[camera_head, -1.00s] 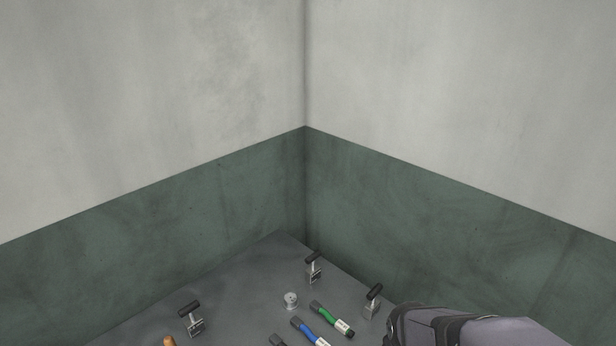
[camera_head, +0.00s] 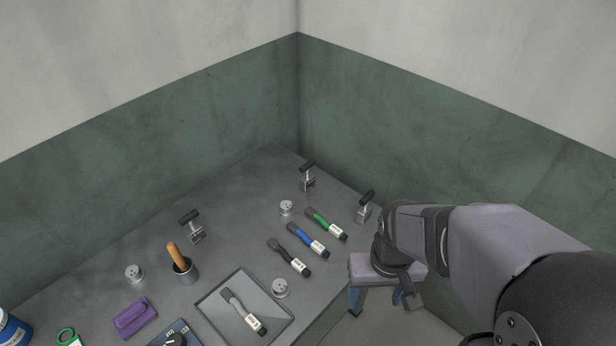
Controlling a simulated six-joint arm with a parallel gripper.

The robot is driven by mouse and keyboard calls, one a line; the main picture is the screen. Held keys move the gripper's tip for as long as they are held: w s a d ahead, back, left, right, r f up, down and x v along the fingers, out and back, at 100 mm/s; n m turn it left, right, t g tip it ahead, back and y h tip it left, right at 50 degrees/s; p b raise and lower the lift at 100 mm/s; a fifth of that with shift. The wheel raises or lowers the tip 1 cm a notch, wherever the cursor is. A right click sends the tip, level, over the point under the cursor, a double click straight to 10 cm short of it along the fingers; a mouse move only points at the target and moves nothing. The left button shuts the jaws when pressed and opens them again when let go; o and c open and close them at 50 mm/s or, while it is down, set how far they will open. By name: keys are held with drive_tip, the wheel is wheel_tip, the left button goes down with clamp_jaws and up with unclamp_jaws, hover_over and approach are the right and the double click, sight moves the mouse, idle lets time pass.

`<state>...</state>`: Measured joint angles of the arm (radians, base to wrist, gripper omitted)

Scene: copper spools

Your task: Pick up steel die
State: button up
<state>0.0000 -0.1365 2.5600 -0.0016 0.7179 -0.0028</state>
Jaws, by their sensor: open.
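Several pieces might be the steel die; I cannot tell which from this view. Three small round silvery pieces stand on the grey table: one at the back (camera_head: 286,208), one at the left (camera_head: 134,273) and one by the tray (camera_head: 280,288). Three steel blocks with black T-shaped handles also stand there: one at the left (camera_head: 197,233), one at the back (camera_head: 308,184) and one at the right edge (camera_head: 363,214). My gripper (camera_head: 408,293) hangs beyond the table's right edge, away from all of these. It is open, and nothing shows in it.
Green (camera_head: 325,223), blue (camera_head: 308,240) and black (camera_head: 289,257) handled tools lie in a row. A shallow tray (camera_head: 212,308) holds a grey one. A metal cup (camera_head: 185,273) holds a wooden handle. A purple block (camera_head: 134,318) lies at front left. Walls meet behind the table.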

drive_tip(key=shift+c, duration=0.4)
drive_tip(key=shift+c, duration=1)
drive_tip(key=t+b, duration=0.7)
drive_tip(key=t, duration=0.8)
approach(306, 170)
drive_tip(key=f+x, duration=0.1)
drive_tip(key=x, duration=0.4)
drive_tip(key=shift+f+p+x, duration=0.2)
drive_tip(key=shift+p+x, duration=0.85)
drive_tip(key=shift+x, duration=2.55)
